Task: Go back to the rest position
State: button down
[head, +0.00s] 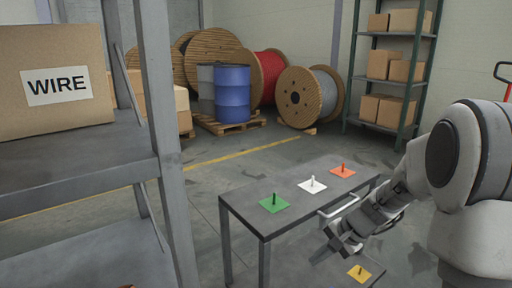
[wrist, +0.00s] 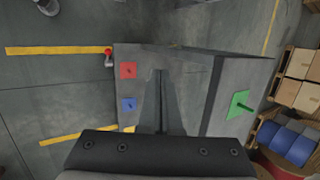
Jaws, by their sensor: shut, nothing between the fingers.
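My gripper (head: 332,248) is in front of the grey table (head: 250,200) in the head view, at the lower right, pointing down and left. In the wrist view its two fingers (wrist: 161,75) are together and hold nothing. The table top carries a green square (head: 274,203), a white square (head: 312,185) and an orange square (head: 342,170), each with a small upright peg. The wrist view shows the green square (wrist: 240,104) to the right of the fingers. No marker of a rest position is visible.
The wrist view shows red (wrist: 127,70) and blue (wrist: 128,104) squares left of the fingers. A grey shelf (head: 75,155) with a WIRE box (head: 50,105) stands at left. Open floor lies behind the table.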

jog(key=s+a+r+n+t+h, duration=0.1)
jog(key=s+r+n+h, duration=0.3)
jog(key=s+r, duration=0.6)
jog(key=s+a+r+n+t+h, duration=0.15)
jog(key=s+r+n, duration=0.5)
jog(key=s, duration=0.75)
notch_tip(320, 180, up, 22)
jog(key=p, duration=2.3)
jog(key=shift+d+r, duration=0.25)
jog(key=shift+d, duration=0.15)
jog(key=shift+w, duration=0.1)
